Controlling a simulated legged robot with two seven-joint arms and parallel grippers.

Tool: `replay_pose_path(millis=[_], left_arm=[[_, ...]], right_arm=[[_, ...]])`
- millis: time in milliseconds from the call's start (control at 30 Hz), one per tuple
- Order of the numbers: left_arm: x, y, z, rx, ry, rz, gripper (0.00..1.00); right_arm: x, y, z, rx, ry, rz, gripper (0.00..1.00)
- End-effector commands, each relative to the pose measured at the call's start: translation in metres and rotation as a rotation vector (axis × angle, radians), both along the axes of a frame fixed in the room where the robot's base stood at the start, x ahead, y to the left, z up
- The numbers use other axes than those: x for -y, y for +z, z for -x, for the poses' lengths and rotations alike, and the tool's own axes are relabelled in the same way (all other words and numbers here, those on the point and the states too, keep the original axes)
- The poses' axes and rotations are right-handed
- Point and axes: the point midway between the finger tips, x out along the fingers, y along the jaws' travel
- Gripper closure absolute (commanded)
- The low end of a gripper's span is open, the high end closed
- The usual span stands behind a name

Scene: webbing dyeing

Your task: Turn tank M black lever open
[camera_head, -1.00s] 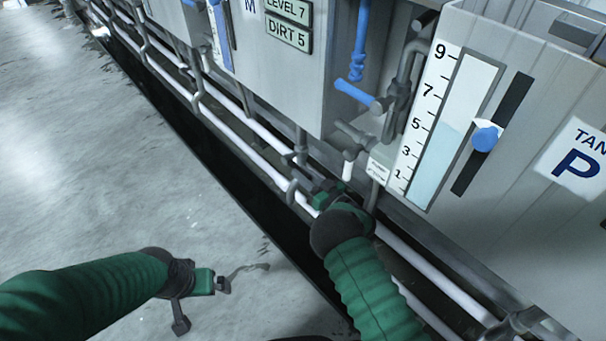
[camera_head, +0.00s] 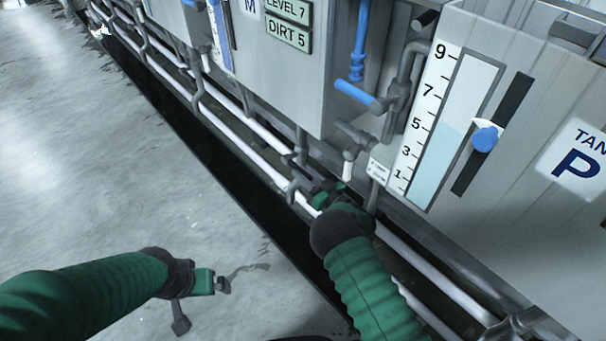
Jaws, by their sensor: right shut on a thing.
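Tank M (camera_head: 285,85) is the grey tank at the upper middle, with an "M" label and signs reading LEVEL 7 and DIRT 5. A pipe (camera_head: 301,142) comes down below its lower right edge. My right gripper (camera_head: 320,190) is at the low end of this pipe, beside the white pipes, and is shut on what seems to be the black lever. The lever itself is small, dark and mostly hidden by the gripper, so its angle cannot be read. My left gripper (camera_head: 203,302) is open and empty over the floor at the lower left.
Tank P (camera_head: 530,100) stands at the right with a level gauge (camera_head: 440,130) and a blue slider knob (camera_head: 485,138). A blue valve handle (camera_head: 354,93) and grey pipes stick out between the tanks. White pipes (camera_head: 235,140) run along the dark trench. The grey floor (camera_head: 110,170) is clear.

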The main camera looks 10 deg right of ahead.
Motion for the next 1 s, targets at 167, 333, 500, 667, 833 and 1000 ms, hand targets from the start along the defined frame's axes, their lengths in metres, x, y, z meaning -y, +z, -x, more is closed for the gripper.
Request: replay_pose_path(millis=[167, 333, 500, 667, 833, 1000], left_arm=[[0.0, -0.004, 0.0, 0.0, 0.0, 0.0, 0.0], [0.0, -0.016, 0.0, 0.0, 0.0, 0.0, 0.0], [0.0, -0.038, 0.0, 0.0, 0.0, 0.0, 0.0], [0.0, -0.065, 0.0, 0.0, 0.0, 0.0, 0.0], [0.0, -0.094, 0.0, 0.0, 0.0, 0.0, 0.0], [0.0, -0.119, 0.0, 0.0, 0.0, 0.0, 0.0]], right_arm=[[0.001, -0.004, 0.0, 0.008, -0.002, -0.007, 1.0], [0.001, -0.012, 0.0, 0.056, -0.004, -0.043, 1.0], [0.002, -0.023, -0.002, 0.143, -0.005, -0.105, 1.0], [0.0, -0.035, -0.004, 0.242, -0.004, -0.178, 1.0], [-0.002, -0.045, -0.006, 0.344, -0.004, -0.249, 1.0], [-0.004, -0.05, -0.009, 0.423, -0.004, -0.308, 1.0]])
